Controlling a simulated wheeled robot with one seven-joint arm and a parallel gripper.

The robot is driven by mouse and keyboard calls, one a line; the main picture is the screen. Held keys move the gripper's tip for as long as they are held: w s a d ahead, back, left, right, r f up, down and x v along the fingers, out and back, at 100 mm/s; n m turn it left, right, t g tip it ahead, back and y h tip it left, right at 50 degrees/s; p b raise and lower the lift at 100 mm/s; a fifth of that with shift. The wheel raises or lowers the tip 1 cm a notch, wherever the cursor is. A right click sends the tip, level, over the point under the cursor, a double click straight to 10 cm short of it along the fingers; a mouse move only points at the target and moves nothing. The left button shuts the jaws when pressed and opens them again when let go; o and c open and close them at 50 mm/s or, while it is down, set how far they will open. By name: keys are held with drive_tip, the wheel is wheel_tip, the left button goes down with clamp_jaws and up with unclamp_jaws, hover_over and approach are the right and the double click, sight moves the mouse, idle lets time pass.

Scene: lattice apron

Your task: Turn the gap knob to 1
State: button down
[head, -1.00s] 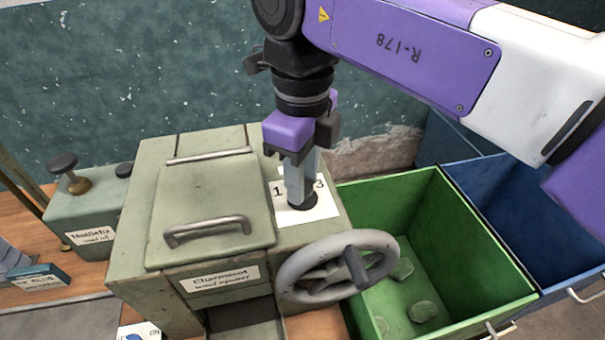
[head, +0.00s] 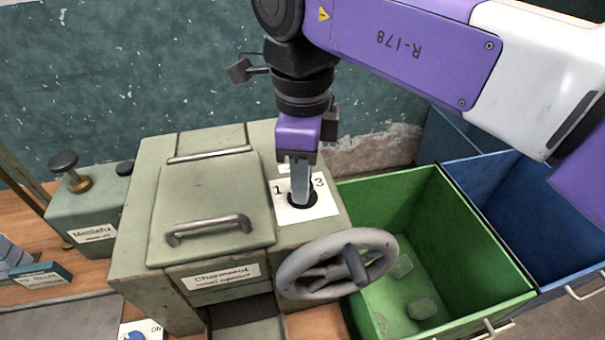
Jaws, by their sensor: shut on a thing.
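The gap knob (head: 303,201) is a dark round knob on top of the green-grey Charmount machine (head: 130,215). It sits on a white dial plate (head: 322,208) with "1" at its left and "3" at its right; any mark between them is hidden behind my gripper. My gripper (head: 301,188) points straight down from above, with its fingers shut on the knob. The fingers hide most of the knob, so I cannot tell where its pointer stands.
A grey handwheel (head: 290,268) juts from the machine's front right. A green bin (head: 480,265) with a few lumps and a blue bin (head: 505,185) stand to the right. A smaller green-grey machine (head: 85,210) stands left. A lidded hatch with handle (head: 210,190) is beside the dial.

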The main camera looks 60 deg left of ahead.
drive_tip(key=shift+r, duration=0.1)
drive_tip(key=c, duration=1.1)
unclamp_jaws()
drive_tip(key=shift+o, duration=0.2)
wheel_tip(320, 180, up, 8)
drive_tip(key=shift+f+b, duration=0.15)
drive_tip(key=shift+b, duration=0.55)
